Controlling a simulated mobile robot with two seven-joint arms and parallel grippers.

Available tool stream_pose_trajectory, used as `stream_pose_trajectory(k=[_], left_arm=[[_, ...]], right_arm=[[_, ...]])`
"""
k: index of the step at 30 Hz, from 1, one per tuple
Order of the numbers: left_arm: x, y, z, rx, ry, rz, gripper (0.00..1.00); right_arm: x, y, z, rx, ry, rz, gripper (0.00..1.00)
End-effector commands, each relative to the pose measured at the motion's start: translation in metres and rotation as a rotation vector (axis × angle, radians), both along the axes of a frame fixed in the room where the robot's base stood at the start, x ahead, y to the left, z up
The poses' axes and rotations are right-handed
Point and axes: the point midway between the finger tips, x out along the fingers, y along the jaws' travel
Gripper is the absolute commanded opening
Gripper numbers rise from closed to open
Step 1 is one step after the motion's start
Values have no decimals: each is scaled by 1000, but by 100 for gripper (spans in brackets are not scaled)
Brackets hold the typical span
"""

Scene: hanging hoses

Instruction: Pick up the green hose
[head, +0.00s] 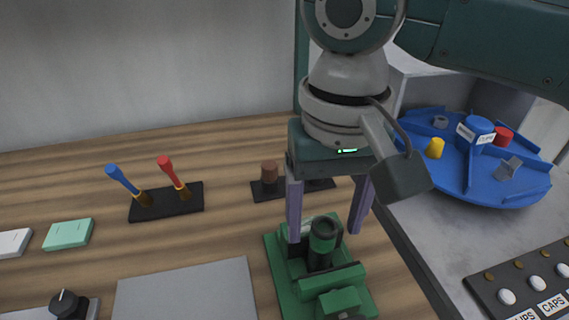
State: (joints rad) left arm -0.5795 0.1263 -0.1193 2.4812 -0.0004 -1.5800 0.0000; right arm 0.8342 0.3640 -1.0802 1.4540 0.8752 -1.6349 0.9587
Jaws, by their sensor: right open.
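No hanging hose shows clearly in the head view. A green fixture (287,287) stands on the wooden table below my right gripper. An upright dark green cylinder (322,246) rises from it; I cannot tell if this is the green hose. My right gripper (325,236) points down, open, with its two purple-grey fingers apart. In the picture its fingertips lie on either side of the cylinder's top; contact cannot be told. Part of the gripper hides what is behind it. My left gripper is not in view.
A black holder (168,204) carries a blue-handled tool (121,177) and a red-handled tool (171,170). A grey plate (187,293) lies left of the fixture. A blue round tray (483,190) with small parts stands at right. Wood at back left is clear.

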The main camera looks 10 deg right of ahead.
Motion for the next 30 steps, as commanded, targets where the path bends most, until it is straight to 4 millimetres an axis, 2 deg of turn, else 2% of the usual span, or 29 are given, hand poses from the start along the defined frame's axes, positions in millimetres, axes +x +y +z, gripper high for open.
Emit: stream_pose_trajectory(k=[3,7,16,30], left_arm=[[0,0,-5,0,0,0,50],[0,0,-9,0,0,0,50],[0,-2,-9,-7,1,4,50],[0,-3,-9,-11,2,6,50]], right_arm=[[-1,1,-22,-2,3,0,73],[-1,1,-39,-1,1,0,73],[-1,1,-43,-1,0,2,71],[-1,1,-43,-1,0,2,19]])
